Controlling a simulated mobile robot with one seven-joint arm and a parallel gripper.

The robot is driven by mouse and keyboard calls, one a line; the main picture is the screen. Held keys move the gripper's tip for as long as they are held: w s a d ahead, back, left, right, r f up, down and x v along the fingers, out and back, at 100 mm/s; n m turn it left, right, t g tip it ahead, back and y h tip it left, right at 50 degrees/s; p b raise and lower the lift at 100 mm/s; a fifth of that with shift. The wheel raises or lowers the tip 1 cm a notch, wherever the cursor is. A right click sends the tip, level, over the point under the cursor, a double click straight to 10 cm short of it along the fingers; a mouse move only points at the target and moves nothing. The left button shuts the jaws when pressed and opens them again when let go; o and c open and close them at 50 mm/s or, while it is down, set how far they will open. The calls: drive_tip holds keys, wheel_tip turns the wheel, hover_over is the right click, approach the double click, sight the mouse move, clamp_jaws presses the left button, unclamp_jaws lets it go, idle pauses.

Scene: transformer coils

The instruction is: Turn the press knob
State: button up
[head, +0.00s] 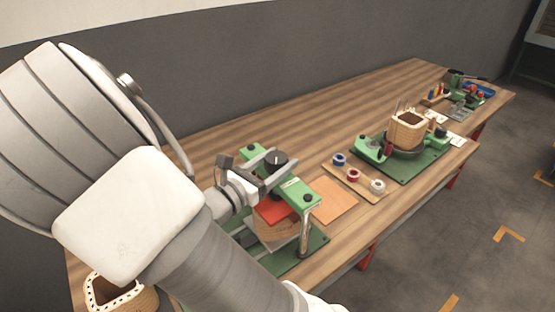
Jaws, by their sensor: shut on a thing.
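The black press knob (276,159) sits on top of the green press (299,189) in the head view. The press stands on a green base (315,241) near the middle of the table. My arm hides the left part of the press base.
An orange-brown square sheet (335,201) and a wooden holder (361,184) with several coloured spools lie right of the press. Farther right, a green fixture (408,163) carries a wooden coil form (409,130). Bare tabletop lies behind the press.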

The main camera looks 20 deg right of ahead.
drive_tip(key=m+g+p, duration=0.1)
drive_tip(key=m+g+h+p, duration=0.1)
drive_tip(key=g, duration=0.1)
drive_tip(key=shift+r+p, duration=0.3)
drive_tip(key=shift+f+m+g+h+p, duration=0.15)
drive_tip(key=shift+m+g+p, duration=0.35)
drive_tip(key=shift+g, duration=0.45)
drive_tip(key=shift+f+m+g+h+p, duration=0.15)
drive_tip(key=shift+m+g+p, duration=0.1)
drive_tip(key=shift+m+g, duration=0.6)
drive_tip(key=o, duration=1.4)
drive_tip(key=shift+s, duration=0.1)
drive_tip(key=a, duration=1.7)
drive_tip(key=shift+s+a, duration=0.25)
drive_tip(key=shift+s, duration=0.05)
drive_tip(key=shift+d, duration=0.1)
